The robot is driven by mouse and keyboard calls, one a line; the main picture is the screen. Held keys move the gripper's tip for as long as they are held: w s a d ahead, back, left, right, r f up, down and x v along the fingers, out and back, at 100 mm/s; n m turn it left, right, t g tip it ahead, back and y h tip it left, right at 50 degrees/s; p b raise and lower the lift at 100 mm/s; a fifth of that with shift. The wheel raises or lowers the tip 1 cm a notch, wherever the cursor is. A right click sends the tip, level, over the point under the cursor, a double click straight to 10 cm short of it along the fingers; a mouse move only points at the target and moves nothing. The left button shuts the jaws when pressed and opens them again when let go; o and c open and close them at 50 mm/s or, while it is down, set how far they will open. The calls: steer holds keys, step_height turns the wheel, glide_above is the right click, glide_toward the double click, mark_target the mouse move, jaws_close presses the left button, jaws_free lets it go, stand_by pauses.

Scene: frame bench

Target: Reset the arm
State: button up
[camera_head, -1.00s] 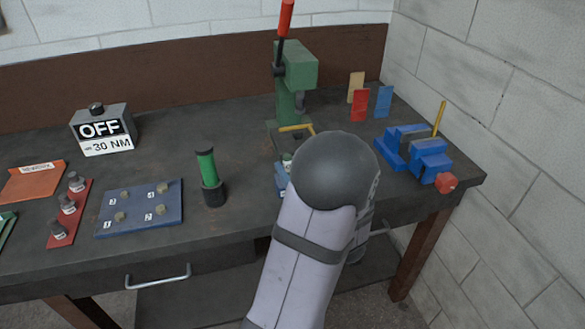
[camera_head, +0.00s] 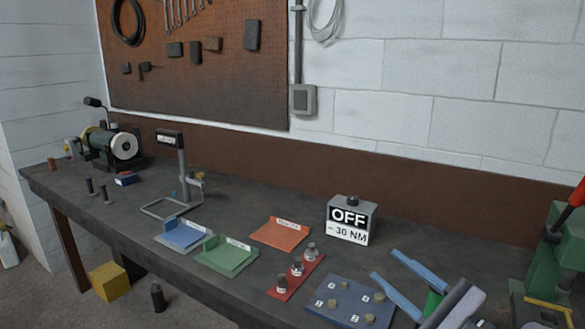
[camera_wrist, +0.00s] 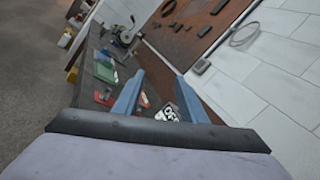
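My gripper (camera_head: 384,264) shows at the lower right in the head view, with two blue fingers spread apart and pointing left. In the wrist view, the fingers (camera_wrist: 160,76) also stand apart with nothing held between them. The gripper is above the bench, near the blue numbered plate (camera_head: 345,302). The green-handled tool (camera_head: 433,302) shows behind the fingers, partly hidden by them. I cannot tell from the views how high the gripper is.
The grey OFF box (camera_head: 351,220) stands behind the plate. A red strip (camera_head: 300,275) with several knobs, orange (camera_head: 280,233), green (camera_head: 226,255) and blue (camera_head: 184,235) trays lie leftward. A green press (camera_head: 560,250) stands at right. A grinder (camera_head: 115,145) is far left.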

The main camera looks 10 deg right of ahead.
steer(key=s+a+f+n+g+y+p, duration=0.15)
steer(key=a+f+n+g, duration=0.25)
steer(key=a+f+g, duration=0.4)
steer(key=s+a+f+n+g+y, duration=0.25)
steer(key=a+f+n+g, duration=0.2)
steer(key=a, duration=0.65)
steer(key=s+a+f+n+g+h, duration=0.3)
steer(key=s+f+n+g, duration=0.2)
steer(key=s+f, duration=0.2)
steer(key=s+d+f+n+h+p, duration=0.2)
steer(key=d+n+h, duration=0.3)
steer(key=n+h, duration=0.3)
steer(key=f+n, duration=0.1)
steer(key=n, duration=0.2)
steer(key=shift+s+f+n+g, duration=0.25)
steer(key=shift+f+n+g, duration=0.1)
steer(key=shift+d, duration=0.1)
